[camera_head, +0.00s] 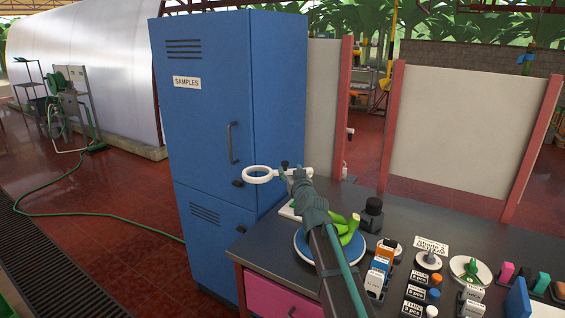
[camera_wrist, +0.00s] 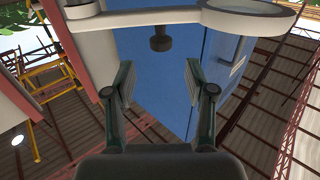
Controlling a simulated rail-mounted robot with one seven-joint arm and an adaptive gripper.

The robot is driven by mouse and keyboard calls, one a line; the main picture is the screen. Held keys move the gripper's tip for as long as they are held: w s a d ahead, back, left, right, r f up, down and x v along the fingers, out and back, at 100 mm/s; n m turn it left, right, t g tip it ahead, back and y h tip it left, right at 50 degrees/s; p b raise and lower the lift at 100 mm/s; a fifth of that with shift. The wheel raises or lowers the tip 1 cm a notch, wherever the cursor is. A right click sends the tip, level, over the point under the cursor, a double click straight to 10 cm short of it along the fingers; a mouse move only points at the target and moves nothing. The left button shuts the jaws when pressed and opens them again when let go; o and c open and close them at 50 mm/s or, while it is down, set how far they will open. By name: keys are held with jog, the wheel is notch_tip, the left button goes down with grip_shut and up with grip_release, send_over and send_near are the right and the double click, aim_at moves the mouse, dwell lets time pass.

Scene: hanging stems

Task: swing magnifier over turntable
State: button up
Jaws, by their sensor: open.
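The magnifier (camera_head: 258,175) is a white ring on a white bar, in front of the blue cabinet and left of the turntable. A dark knob (camera_wrist: 160,38) on the bar lies beyond the gap between my fingers. My gripper (camera_wrist: 158,80) is open and empty, apart from the knob. In the head view my gripper (camera_head: 297,179) is close to the bar. The blue turntable (camera_head: 303,244) carries green fruit (camera_head: 346,228) and is partly hidden by my arm.
The blue samples cabinet (camera_head: 210,130) stands close behind the magnifier. A black bottle (camera_head: 372,215) stands right of the turntable. Pale panels (camera_head: 465,135) stand behind the bench.

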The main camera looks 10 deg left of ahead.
aim_at(286, 164)
jog(key=p+x, duration=0.1)
jog(key=x, duration=0.6)
jog(key=shift+w+a, duration=0.2)
jog(key=shift+w, duration=0.05)
grip_shut()
